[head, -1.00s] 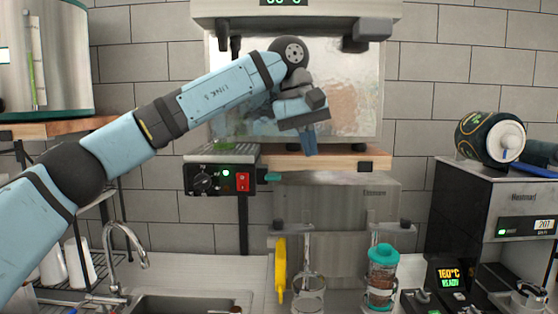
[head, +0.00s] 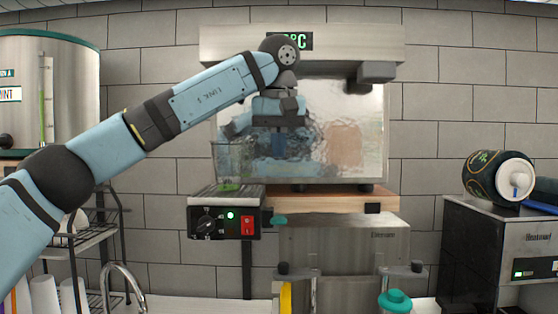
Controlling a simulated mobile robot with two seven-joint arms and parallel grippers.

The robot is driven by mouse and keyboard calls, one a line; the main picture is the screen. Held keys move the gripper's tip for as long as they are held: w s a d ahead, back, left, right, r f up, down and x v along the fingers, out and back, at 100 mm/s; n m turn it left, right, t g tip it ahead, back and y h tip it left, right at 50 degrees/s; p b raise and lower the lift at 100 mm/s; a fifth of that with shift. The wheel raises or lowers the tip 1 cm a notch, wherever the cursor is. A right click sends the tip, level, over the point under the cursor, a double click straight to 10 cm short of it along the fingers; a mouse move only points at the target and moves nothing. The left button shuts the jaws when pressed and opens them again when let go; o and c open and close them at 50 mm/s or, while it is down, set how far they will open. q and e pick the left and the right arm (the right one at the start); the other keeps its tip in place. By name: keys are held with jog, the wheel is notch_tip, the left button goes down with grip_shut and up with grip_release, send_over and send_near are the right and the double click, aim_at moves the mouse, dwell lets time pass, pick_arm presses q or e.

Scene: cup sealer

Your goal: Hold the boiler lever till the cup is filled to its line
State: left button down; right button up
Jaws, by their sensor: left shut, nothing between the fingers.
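My left gripper (head: 278,145) hangs in front of the reflective steel panel (head: 345,110) of the boiler, which has a green °C display at the top. A clear cup (head: 235,162) stands left of the gripper, on the grated top of a black control box (head: 224,222). It has a little green in its bottom. Its fill line is too small to tell. My arm crosses the boiler's upper left, and I cannot make out the lever. My right gripper is out of view.
A wooden shelf (head: 320,198) runs below the boiler. A tall steel tank (head: 72,85) with a green sight tube stands at the left, above a black rack. A dark green canister (head: 490,180) lies on a steel machine (head: 490,240) at the right.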

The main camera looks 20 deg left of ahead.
aim_at(279, 218)
pick_arm(q)
jog(key=x, duration=0.3)
jog(key=p+x, duration=0.1)
jog(key=x, duration=0.3)
jog(key=s+x, duration=0.1)
jog(key=x, duration=0.2)
jog(key=shift+f+p, duration=0.35)
jog(key=shift+f, duration=0.65)
jog(key=shift+d, duration=0.1)
